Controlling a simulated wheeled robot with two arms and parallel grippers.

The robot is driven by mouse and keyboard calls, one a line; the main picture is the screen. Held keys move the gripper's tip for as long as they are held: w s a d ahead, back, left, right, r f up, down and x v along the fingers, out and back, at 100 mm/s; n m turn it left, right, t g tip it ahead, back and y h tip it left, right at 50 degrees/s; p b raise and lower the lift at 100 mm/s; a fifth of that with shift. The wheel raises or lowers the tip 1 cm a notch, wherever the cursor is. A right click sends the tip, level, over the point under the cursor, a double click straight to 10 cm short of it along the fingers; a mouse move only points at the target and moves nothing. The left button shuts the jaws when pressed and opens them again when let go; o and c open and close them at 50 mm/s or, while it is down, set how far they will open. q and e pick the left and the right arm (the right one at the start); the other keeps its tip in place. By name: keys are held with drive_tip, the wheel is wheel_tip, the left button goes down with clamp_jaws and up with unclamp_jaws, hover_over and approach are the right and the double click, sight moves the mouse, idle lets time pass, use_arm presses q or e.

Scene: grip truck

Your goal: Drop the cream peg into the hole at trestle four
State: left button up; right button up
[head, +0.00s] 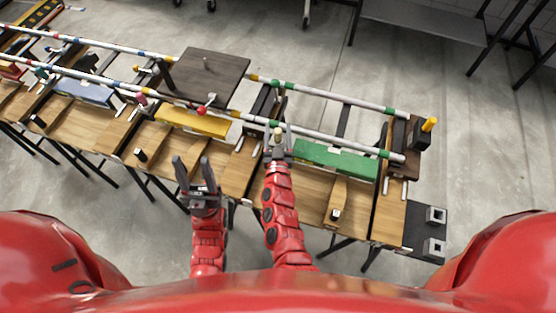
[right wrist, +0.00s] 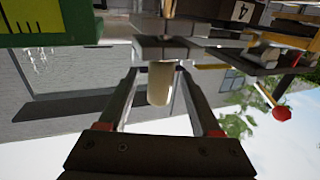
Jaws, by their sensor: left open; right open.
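The cream peg (right wrist: 160,84) shows between the fingers of my right gripper (right wrist: 160,75) in the right wrist view. The fingers are open and stand apart from it on both sides. The peg meets a grey block (right wrist: 140,48), and a cream piece in line with it shows on the block's far side. A dark plate marked 4 (right wrist: 241,12) is beside it. In the head view the peg (head: 278,133) is small at the right gripper's tip (head: 278,145); the hole itself is hidden. My left gripper (head: 193,168) is open and empty above the wooden boards.
Two striped rails (head: 330,141) run across the boards. A green block (head: 335,158) lies to the right of my right gripper, a yellow block (head: 192,121) to the left. A dark raised plate (head: 210,72) stands behind. A red ball (right wrist: 281,114) shows in the wrist view.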

drive_tip(key=s+b, duration=0.1)
drive_tip(key=s, duration=1.4)
drive_tip(key=shift+b, duration=0.4)
